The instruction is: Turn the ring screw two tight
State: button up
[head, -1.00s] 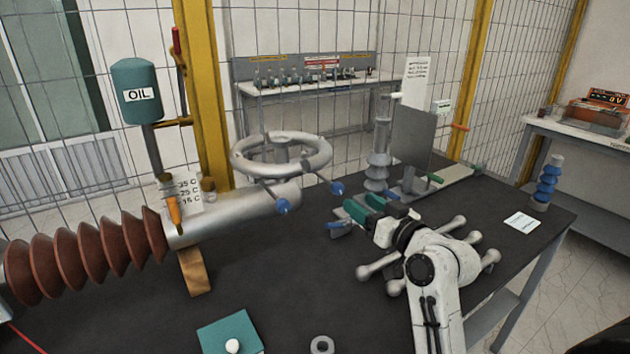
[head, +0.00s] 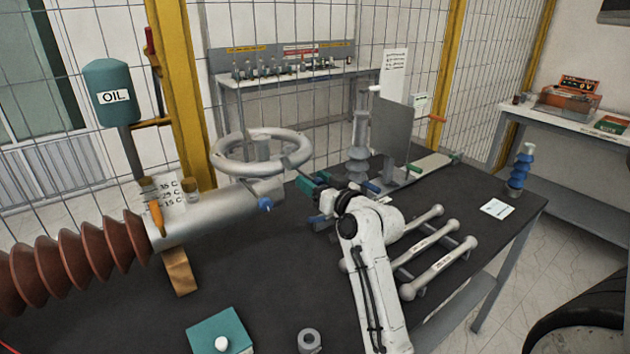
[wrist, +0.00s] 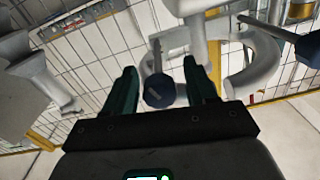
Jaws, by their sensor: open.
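A pale grey ring (head: 228,162) sits above the end of a grey cylinder (head: 200,215). One blue-headed ring screw (head: 265,204) shows clear of my gripper in the head view. My gripper (head: 308,182), with green fingers, is at the right side of the ring and hides the other screw there. In the wrist view a dark blue screw head (wrist: 160,90) lies between the two open fingers, with a visible gap to the right finger. Another blue screw head (wrist: 308,48) is at the right edge. I cannot read which screw is number two.
Grey bars (head: 438,268) lie on the dark table right of my arm. A grey upright plate (head: 378,140) and a ribbed column stand behind the gripper. A green box (head: 220,332) and a small grey ring (head: 309,341) are at the front. The middle table is mostly clear.

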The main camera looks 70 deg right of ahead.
jog(key=shift+c, duration=0.2)
jog(key=c, duration=1)
jog(key=shift+m+p, duration=0.4)
jog(key=shift+m, duration=0.9)
jog(key=o, duration=1)
jog(key=shift+o, duration=0.2)
jog(key=b+v, duration=0.2)
jog(key=v, duration=0.8)
jog(key=shift+s+a, duration=0.25)
jog(key=shift+s, duration=0.1)
